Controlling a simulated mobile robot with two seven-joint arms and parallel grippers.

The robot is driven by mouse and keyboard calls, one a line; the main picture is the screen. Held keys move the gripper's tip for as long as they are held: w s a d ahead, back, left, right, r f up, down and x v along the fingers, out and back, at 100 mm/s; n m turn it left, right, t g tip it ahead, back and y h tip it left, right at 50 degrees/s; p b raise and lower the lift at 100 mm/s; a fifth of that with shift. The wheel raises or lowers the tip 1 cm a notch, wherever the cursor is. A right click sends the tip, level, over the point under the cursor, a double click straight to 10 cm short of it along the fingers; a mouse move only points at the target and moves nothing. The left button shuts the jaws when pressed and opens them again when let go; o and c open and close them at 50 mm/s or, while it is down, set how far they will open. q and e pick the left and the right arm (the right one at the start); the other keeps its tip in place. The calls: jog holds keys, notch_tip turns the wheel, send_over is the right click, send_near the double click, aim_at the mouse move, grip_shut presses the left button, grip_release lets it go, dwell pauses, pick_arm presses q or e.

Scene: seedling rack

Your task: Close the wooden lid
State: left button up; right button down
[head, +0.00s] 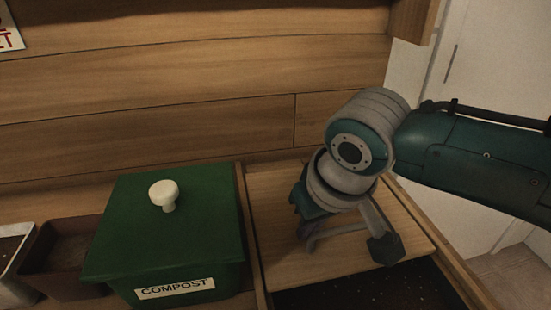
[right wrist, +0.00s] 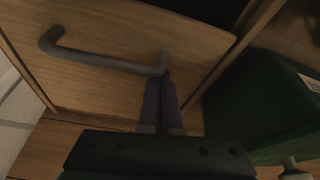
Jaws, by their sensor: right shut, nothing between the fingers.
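The wooden lid (head: 272,205) is a flat light-brown panel beside the green compost bin. A dark opening (head: 375,292) with dark soil shows at its near edge. The lid also shows in the right wrist view (right wrist: 100,90), with a grey bar handle (right wrist: 100,58) on it. My right gripper (right wrist: 162,75) is shut and empty, its fingertips at one end of the handle; I cannot tell whether they touch it. In the head view my right wrist hangs over the lid and hides the fingertips. My left gripper is out of view.
The green compost bin (head: 165,240) with a white knob (head: 163,194) stands close left of the lid, behind a wooden divider. A brown planter (head: 65,250) is farther left. A wooden plank wall (head: 190,80) rises behind.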

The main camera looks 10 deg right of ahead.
jog(key=s+p, duration=1.4)
jog(key=s, duration=0.9)
jog(key=shift+s+d+p, duration=0.15)
jog(key=shift+d+p, duration=0.2)
jog(key=shift+d, duration=0.05)
